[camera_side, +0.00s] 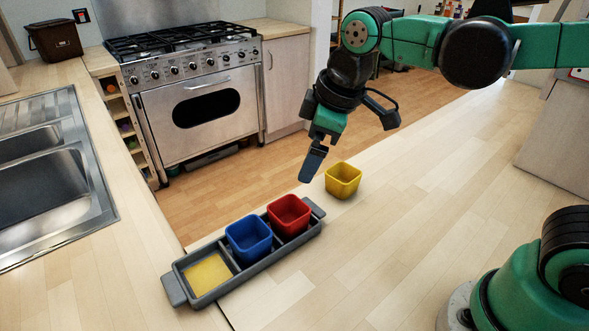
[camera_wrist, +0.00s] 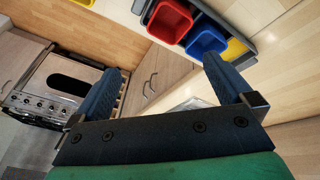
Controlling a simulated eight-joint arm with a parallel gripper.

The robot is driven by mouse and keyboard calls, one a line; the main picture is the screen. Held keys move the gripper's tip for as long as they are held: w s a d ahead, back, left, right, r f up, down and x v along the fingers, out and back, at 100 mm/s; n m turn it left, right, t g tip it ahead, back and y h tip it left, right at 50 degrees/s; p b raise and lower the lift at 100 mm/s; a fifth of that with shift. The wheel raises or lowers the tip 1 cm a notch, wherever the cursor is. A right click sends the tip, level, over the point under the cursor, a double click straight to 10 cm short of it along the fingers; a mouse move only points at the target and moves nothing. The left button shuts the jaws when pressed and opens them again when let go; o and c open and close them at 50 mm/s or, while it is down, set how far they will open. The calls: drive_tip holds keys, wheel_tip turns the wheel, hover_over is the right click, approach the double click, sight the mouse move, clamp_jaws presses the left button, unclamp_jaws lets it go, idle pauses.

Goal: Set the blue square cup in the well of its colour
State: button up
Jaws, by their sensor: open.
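The blue square cup (camera_side: 249,239) stands upright in the middle well of the grey tray (camera_side: 223,292), and the well's floor under it is hidden. It also shows in the wrist view (camera_wrist: 206,39). The red cup (camera_side: 289,215) stands in the tray's right well in the side view. The left well (camera_side: 207,274) is empty and has a yellow floor. My gripper (camera_side: 348,150) is open and empty, raised above the counter to the right of the blue cup and apart from it. In the wrist view my gripper (camera_wrist: 161,63) has nothing between its fingers.
A yellow cup (camera_side: 343,180) stands alone on the counter, right of the tray and below my gripper. The sink (camera_side: 50,180) is at the left and the range cooker (camera_side: 190,90) is behind a strip of floor.

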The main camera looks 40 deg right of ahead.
drive_tip(key=s+d+f+m+t, duration=0.2)
drive_tip(key=s+d+m+t, duration=0.1)
drive_tip(key=d+m, duration=0.3)
drive_tip(key=shift+s+f+m+h, duration=0.4)
drive_tip(key=shift+s+m, duration=0.25)
drive_tip(key=shift+m, duration=0.35)
